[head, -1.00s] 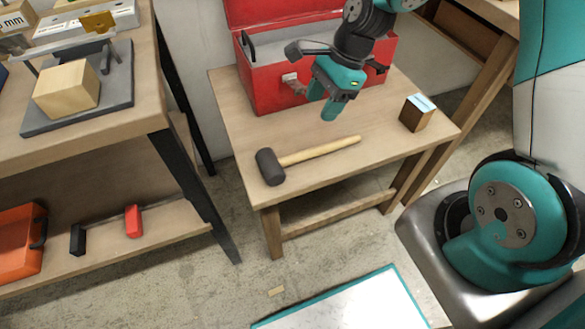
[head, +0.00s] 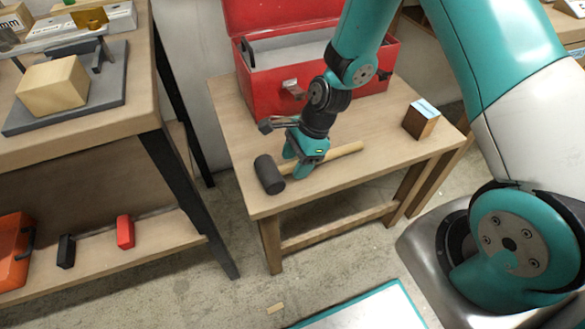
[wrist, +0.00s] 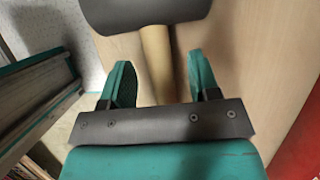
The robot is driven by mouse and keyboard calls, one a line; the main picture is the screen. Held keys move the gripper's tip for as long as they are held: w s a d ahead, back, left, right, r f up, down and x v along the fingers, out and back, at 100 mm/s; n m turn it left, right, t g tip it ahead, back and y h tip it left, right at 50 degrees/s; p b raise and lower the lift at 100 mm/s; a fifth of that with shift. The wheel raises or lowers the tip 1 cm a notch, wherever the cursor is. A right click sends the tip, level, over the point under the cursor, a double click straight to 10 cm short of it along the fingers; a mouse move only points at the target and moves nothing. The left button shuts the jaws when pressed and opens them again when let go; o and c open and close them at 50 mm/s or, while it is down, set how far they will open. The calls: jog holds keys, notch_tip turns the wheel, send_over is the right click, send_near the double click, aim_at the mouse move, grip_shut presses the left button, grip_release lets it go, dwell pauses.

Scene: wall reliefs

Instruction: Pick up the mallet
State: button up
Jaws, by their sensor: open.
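The mallet lies on a small wooden table in the head view, with its dark grey head (head: 269,174) at the table's left front and its pale wooden handle (head: 345,150) pointing right. My gripper (head: 297,168) is low over the handle, close to the head, and hides part of the handle. In the wrist view my gripper (wrist: 160,82) is open, with one teal finger on each side of the handle (wrist: 157,60). The mallet head (wrist: 145,12) is at the top of that view, beyond the fingertips. I see gaps between the fingers and the handle.
An open red toolbox (head: 270,85) stands at the back of the table (head: 225,115), behind my gripper. A small dark wooden block (head: 421,119) sits at the right. A workbench (head: 105,130) stands to the left. The tabletop's right front is clear.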

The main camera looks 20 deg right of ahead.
jog(key=shift+a+f, duration=0.2)
jog(key=shift+f, duration=0.35)
jog(key=c, duration=1)
grip_shut()
jog(key=shift+r, duration=0.15)
